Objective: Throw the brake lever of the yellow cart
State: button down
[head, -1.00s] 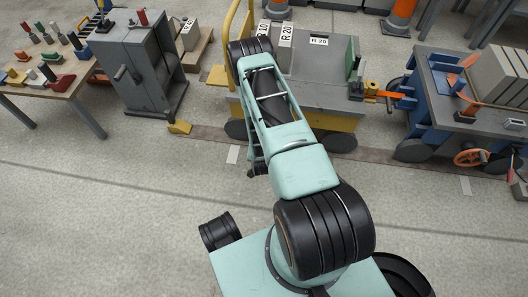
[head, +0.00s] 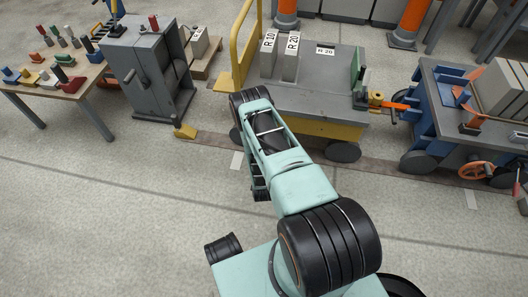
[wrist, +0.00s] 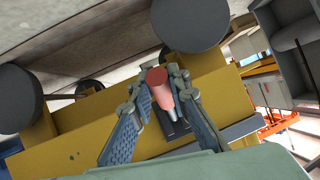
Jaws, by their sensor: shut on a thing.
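The yellow cart (head: 318,128) stands in the middle of the head view, with a grey deck, a yellow push bar and dark wheels. Its yellow side and wheels fill much of the wrist view (wrist: 75,117). The brake lever (wrist: 160,84) has a red handle and sits against a dark bracket on that side. My gripper (wrist: 161,92) is shut on the red handle, one blue-grey finger on each side. In the head view my arm reaches to the cart's near left corner and hides the gripper and the lever.
Numbered grey blocks (head: 291,57) stand on the cart's deck. A blue cart (head: 425,110) stands close on the right, with an orange and yellow coupling (head: 388,104) between them. A grey cabinet (head: 150,70) and a tool table (head: 55,85) are at left. The near floor is open.

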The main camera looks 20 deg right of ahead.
jog(key=c, duration=1.8)
grip_release()
jog(key=shift+f, duration=0.1)
notch_tip(320, 180, up, 10)
jog(key=shift+r, duration=0.1)
